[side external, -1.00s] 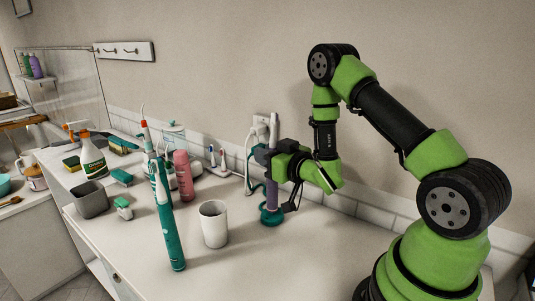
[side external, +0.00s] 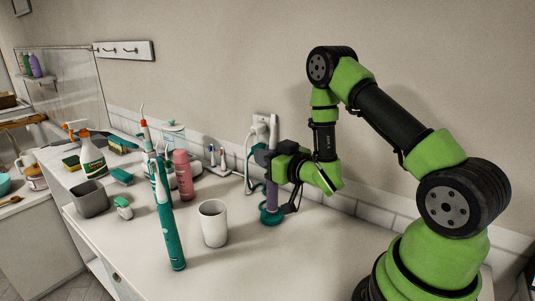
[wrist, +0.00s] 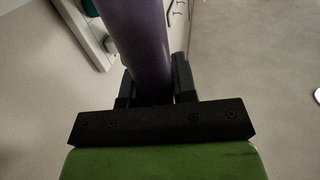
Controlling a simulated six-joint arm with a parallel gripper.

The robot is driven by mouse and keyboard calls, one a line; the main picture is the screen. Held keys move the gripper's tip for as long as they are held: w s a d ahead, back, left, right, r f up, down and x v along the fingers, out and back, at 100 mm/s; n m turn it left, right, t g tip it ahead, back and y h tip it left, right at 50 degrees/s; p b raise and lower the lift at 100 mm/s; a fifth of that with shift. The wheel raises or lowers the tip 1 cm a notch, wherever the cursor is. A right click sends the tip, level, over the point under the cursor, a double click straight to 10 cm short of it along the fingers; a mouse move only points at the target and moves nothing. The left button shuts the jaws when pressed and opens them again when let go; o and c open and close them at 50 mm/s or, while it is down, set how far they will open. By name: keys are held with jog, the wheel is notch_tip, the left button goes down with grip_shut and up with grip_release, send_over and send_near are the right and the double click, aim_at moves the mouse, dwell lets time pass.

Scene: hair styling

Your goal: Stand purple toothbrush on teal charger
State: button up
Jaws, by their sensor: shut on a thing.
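The purple toothbrush (side external: 272,195) is upright in the side view, with its pale head at the top and its lower end at the teal charger (side external: 271,217). I cannot tell whether it is fully seated or just above the charger. My gripper (side external: 270,157) is shut around its upper handle. In the wrist view the purple handle (wrist: 139,45) passes between the dark fingers of my gripper (wrist: 152,95). The charger stands on the counter near the wall, and its top is partly hidden by the toothbrush.
A white cup (side external: 213,224) stands left of the charger, and a teal toothbrush-like device (side external: 170,230) stands further left. A pink bottle (side external: 183,176) and a grey bin (side external: 90,199) are beyond. A white cord (side external: 247,165) hangs from the wall outlet behind. The counter front is clear.

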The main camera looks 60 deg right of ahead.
jog(key=shift+f, duration=0.35)
jog(key=o, duration=0.5)
jog(key=shift+o, duration=0.2)
